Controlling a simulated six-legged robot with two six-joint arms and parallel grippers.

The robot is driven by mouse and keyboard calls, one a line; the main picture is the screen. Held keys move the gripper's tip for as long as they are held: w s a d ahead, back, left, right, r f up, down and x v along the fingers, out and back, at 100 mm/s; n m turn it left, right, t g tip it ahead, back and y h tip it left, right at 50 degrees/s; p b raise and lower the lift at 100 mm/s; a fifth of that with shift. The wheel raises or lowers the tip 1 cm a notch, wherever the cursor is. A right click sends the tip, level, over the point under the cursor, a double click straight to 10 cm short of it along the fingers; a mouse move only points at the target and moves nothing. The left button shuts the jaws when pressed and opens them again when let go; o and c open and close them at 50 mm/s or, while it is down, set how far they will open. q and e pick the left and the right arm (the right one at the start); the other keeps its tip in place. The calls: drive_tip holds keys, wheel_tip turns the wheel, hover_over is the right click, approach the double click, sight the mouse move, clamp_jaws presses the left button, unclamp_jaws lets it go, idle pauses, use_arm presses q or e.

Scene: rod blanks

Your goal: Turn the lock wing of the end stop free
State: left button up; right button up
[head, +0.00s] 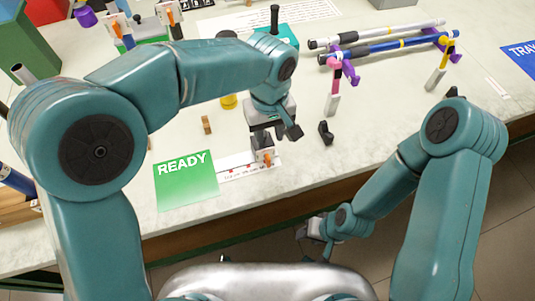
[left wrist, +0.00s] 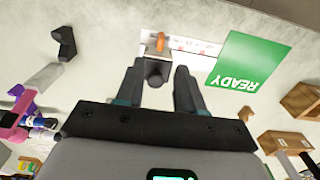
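The end stop (head: 265,157) is a small block on the white ruler (head: 240,170) near the table's front edge. Its orange lock wing (left wrist: 160,41) shows at the far side of the block in the left wrist view, and also in the head view (head: 267,158). My left gripper (head: 273,138) is above the end stop, pointing down, with its fingers apart.
A green READY mat (head: 185,181) lies left of the ruler. A small brown block (head: 206,125) stands behind it. A black bracket (head: 326,133) stands to the right. Blue and white rods (head: 385,47) rest on purple supports at the back right. A blue tray mat (head: 525,56) is farther right.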

sight(268, 158)
use_arm(q)
wheel_tip(268, 158, down, 11)
drive_tip(key=shift+a+f, duration=0.1)
drive_tip(key=shift+f, duration=0.05)
drive_tip(key=shift+c, duration=0.3)
clamp_jaws()
